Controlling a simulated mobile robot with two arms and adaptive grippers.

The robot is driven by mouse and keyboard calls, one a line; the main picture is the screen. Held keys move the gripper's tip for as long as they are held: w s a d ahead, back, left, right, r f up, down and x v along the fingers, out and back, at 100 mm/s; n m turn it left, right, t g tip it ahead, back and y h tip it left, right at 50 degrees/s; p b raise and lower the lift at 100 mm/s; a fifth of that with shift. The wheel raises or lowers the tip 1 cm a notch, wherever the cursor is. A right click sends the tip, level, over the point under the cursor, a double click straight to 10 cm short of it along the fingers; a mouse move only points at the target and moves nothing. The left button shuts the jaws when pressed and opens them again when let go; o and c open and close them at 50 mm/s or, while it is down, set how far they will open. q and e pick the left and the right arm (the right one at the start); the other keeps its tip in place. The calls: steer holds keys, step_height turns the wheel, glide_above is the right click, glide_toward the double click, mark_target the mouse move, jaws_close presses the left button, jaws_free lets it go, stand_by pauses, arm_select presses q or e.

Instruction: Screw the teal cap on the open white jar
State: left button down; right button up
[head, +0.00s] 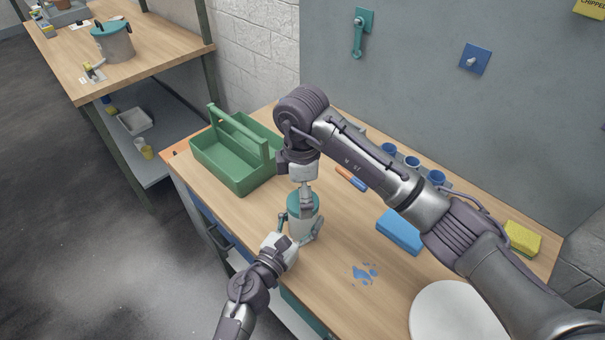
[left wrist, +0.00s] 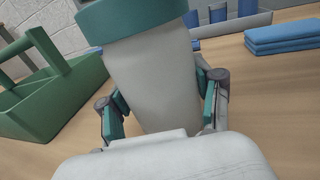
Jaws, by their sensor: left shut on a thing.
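The white jar (head: 301,229) stands upright near the table's front edge, and it fills the middle of the left wrist view (left wrist: 155,88). The teal cap (head: 296,203) sits at the top of the jar; it also shows in the left wrist view (left wrist: 135,22), where its top is cut off. Whether its thread is engaged cannot be seen. My left gripper (head: 299,238) is shut on the jar's body, with a finger on each side (left wrist: 160,108). My right gripper (head: 306,205) points down at the cap from above; its grip on it is unclear.
A green caddy (head: 222,166) stands left of the jar. A blue folded cloth (head: 399,231), a blue spill (head: 364,272), a white plate (head: 452,314) and a yellow sponge (head: 522,238) lie to the right. Blue cups (head: 411,163) and an orange-blue tool (head: 351,179) are behind.

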steer(key=n, duration=0.2)
steer(key=r+n, duration=0.1)
steer(key=n, duration=0.5)
steer(key=shift+a+r, duration=0.1)
steer(key=shift+r, duration=0.05)
steer(key=n, duration=0.5)
steer(key=shift+w+r, duration=0.1)
steer(key=shift+r, duration=0.25)
steer(key=n, duration=0.2)
steer(key=shift+r+n, duration=0.25)
steer(key=shift+n, duration=0.15)
steer(key=n, duration=0.4)
steer(key=shift+a+r+n, duration=0.1)
steer(key=shift+r+n, duration=0.2)
steer(key=shift+n, duration=0.1)
steer(key=n, duration=0.3)
steer(key=r+n, duration=0.1)
steer(key=n, duration=0.8)
steer(key=shift+r+n, duration=0.3)
steer(key=shift+r, duration=0.05)
steer(key=n, duration=0.5)
steer(key=shift+d+r, duration=0.2)
steer(key=shift+r, duration=0.1)
steer(key=n, duration=0.4)
steer(key=shift+r, duration=0.3)
steer(key=n, duration=0.5)
steer(key=shift+s+d+r, duration=0.15)
steer(key=shift+s+r, duration=0.05)
steer(key=shift+r, duration=0.05)
steer(key=shift+f, duration=4)
